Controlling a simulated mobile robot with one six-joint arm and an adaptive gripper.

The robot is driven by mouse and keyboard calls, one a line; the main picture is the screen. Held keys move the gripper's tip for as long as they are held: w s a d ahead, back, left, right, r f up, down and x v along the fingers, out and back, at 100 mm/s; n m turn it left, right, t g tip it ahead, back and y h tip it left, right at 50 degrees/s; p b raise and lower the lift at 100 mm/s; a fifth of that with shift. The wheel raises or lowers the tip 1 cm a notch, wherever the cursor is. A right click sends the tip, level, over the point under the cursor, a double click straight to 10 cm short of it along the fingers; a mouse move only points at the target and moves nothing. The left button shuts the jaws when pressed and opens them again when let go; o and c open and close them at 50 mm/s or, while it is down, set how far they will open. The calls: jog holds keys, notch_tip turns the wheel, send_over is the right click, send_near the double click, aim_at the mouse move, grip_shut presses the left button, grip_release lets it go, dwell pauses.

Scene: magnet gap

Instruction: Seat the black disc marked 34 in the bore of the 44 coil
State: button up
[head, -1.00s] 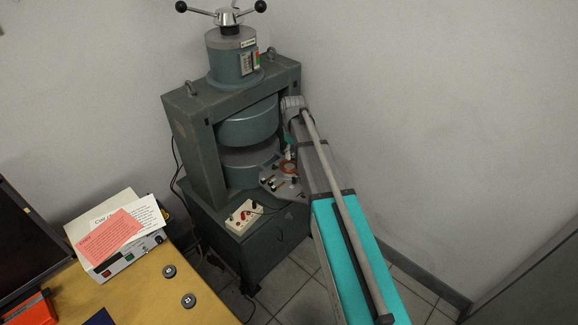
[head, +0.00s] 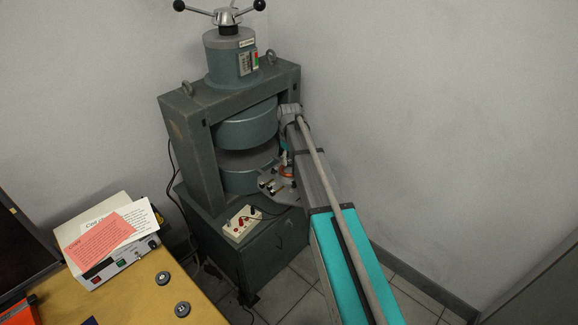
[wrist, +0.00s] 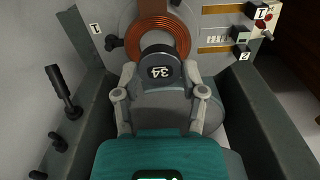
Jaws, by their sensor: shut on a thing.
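The black disc marked 34 (wrist: 161,54) is held between the fingertips of my gripper (wrist: 160,75) in the wrist view, its number facing the camera. A copper-wound coil (wrist: 133,38) sits just beyond it on a grey plate. The disc overlaps the coil's lower middle in the picture and hides part of it; I cannot tell whether they touch. No 44 mark is readable. In the head view the coil (head: 287,170) is a small orange ring beside the magnet, partly covered by my arm. My fingertips and the disc cannot be made out there.
The big green magnet frame (head: 190,140) with round poles stands close to the left of my arm. A terminal box (head: 243,222) sits on its base. The wrist view shows terminals (wrist: 265,22) at upper right and a black-handled lever (wrist: 62,90) at left. Two dark discs (head: 163,278) (head: 183,309) lie on the yellow table.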

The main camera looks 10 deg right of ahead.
aim_at(289, 159)
jog(key=shift+w+f+b, duration=0.55)
jog(key=shift+f+b, duration=0.15)
jog(key=shift+f, duration=0.05)
jog(key=shift+s+f+b, duration=0.15)
jog(key=shift+f+b, duration=1.1)
jog(key=shift+b, duration=0.05)
jog(key=shift+f, duration=0.15)
jog(key=o, duration=1.1)
jog(key=shift+r, duration=0.2)
notch_tip(289, 159, up, 12)
jog(key=p, duration=1.2)
